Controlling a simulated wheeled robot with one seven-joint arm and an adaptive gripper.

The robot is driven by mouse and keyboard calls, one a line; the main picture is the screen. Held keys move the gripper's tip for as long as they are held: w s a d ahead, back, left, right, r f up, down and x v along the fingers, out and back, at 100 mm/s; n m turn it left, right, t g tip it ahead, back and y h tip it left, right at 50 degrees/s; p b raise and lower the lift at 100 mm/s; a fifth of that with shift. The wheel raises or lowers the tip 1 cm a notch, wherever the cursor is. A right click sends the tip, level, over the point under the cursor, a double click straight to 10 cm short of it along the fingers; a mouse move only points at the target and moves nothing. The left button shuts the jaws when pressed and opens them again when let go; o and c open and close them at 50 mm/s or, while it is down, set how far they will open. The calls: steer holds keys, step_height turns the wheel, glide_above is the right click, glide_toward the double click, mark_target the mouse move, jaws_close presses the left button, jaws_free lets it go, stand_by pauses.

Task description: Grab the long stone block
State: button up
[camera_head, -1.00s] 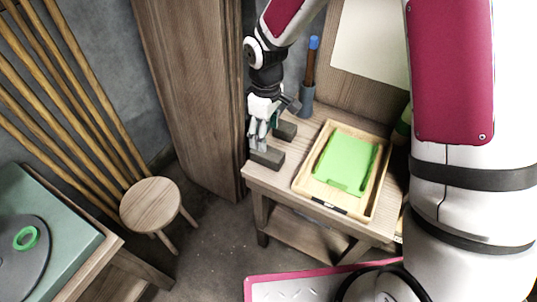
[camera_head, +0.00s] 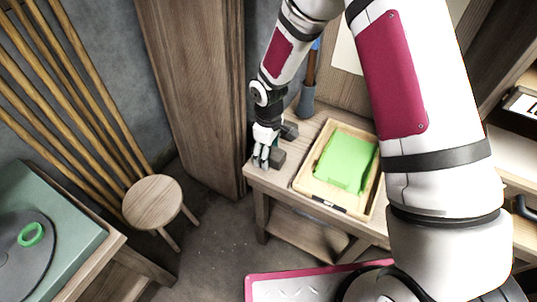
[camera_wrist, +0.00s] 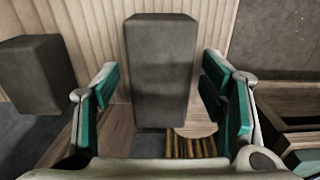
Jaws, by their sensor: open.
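Two dark grey stone blocks stand on the left end of the wooden table. The front block (camera_head: 279,158) is partly hidden by my gripper (camera_head: 265,160) in the head view. In the wrist view a long grey block (camera_wrist: 160,75) lies between the two teal-padded fingers of my gripper (camera_wrist: 160,85). The fingers are open, with a visible gap on each side of the block. The other block (camera_head: 290,130) is behind in the head view; in the wrist view a shorter-looking block (camera_wrist: 32,75) is at the left, outside the fingers.
A wooden tray (camera_head: 305,180) with a green slab (camera_head: 345,163) is right of the blocks. A grey holder (camera_head: 306,101) with a blue-topped tool stands behind. A tall wooden cabinet (camera_head: 190,90) is close on the left. A round stool (camera_head: 152,202) is on the floor.

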jaws_close()
steer(key=shift+r, duration=0.15)
